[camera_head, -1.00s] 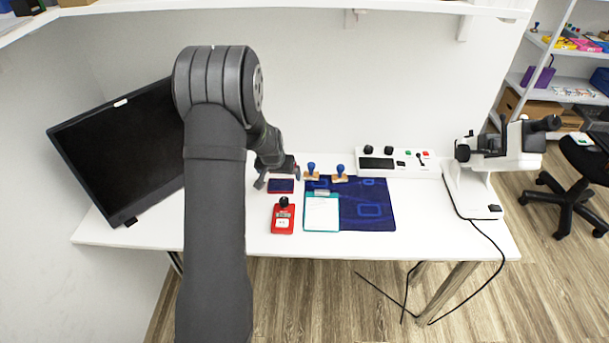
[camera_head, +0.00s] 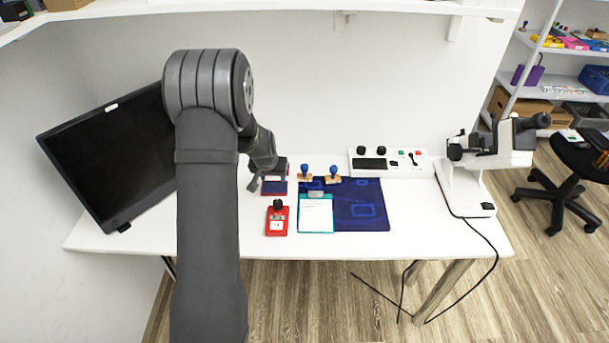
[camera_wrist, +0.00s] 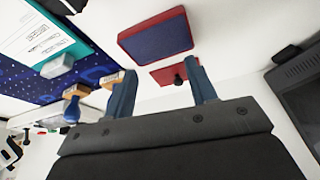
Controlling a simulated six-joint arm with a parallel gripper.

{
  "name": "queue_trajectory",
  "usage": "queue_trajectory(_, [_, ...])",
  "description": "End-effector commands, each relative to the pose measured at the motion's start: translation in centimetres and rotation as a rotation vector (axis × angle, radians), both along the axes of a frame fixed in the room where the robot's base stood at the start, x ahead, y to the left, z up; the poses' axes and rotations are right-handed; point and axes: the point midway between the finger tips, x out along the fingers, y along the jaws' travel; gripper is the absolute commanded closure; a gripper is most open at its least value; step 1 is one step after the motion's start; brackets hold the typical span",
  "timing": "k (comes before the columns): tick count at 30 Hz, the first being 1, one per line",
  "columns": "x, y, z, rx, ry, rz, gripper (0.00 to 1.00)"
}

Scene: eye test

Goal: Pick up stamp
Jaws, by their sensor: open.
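Two stamps with blue handles and light wooden bases stand upright behind the clipboard: a left stamp (camera_head: 305,170) and a right stamp (camera_head: 332,175). In the wrist view, one blue-handled stamp (camera_wrist: 72,108) shows at lower left. Another wooden base (camera_wrist: 112,80) is beside my left finger, which partly hides that stamp. My gripper (camera_head: 268,181) is open and empty, above the back of the red and blue ink pad (camera_head: 274,187), left of both stamps. In the wrist view, my gripper's (camera_wrist: 160,70) two blue fingers are apart, with the ink pad (camera_wrist: 157,42) beyond them.
A red device (camera_head: 277,222) with a black knob stands in front of the pad. A teal clipboard (camera_head: 316,214) lies on a blue mat (camera_head: 372,220). A white control box (camera_head: 425,164) and microscope (camera_head: 460,190) are right; a monitor (camera_head: 110,155) is left. Front table strip is clear.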

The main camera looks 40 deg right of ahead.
Motion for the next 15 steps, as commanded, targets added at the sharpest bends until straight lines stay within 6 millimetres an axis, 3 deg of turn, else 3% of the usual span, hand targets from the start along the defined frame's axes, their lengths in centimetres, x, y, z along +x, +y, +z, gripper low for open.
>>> queue_trajectory(4, [0.0,-0.6,0.6,0.008,0.0,-0.027,0.48])
queue_trajectory(7, [0.0,-2.1,2.2,0.04,0.008,-0.111,0.48])
queue_trajectory(15, [-1.6,-7.2,10.3,0.172,0.045,-0.489,0.48])
